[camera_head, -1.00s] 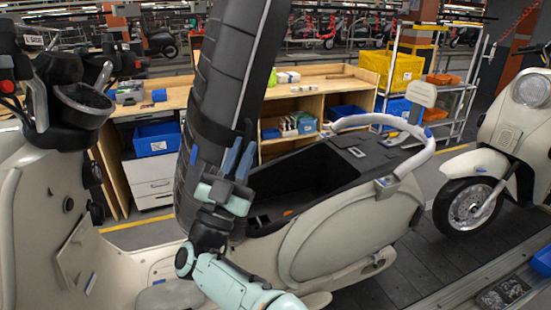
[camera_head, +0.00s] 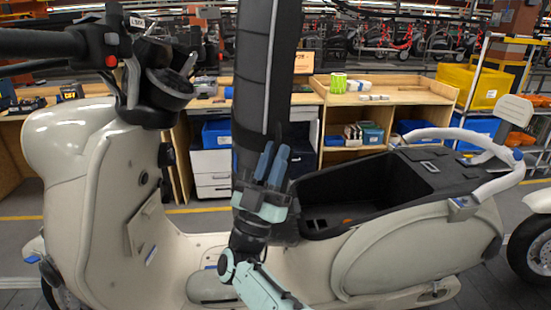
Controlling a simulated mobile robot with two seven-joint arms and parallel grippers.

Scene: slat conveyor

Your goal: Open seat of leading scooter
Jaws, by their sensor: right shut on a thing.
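The leading scooter (camera_head: 395,245) is cream-coloured and stands side-on, with its front at the left. Its black seat (camera_head: 262,75) is swung up and stands nearly upright, its top beyond the upper picture edge. The dark storage well (camera_head: 365,190) behind it is uncovered and visible. My right gripper (camera_head: 272,165), teal with blue fingers, is at the lower part of the raised seat and shut on it. The exact contact is partly hidden. My left gripper is out of view.
Wooden workbenches (camera_head: 385,92) with blue bins (camera_head: 216,132) stand behind the scooter. A shelf cart with a yellow bin (camera_head: 472,85) is at the right. A second scooter's wheel (camera_head: 533,248) shows at the right edge. The handlebar (camera_head: 50,43) reaches in at upper left.

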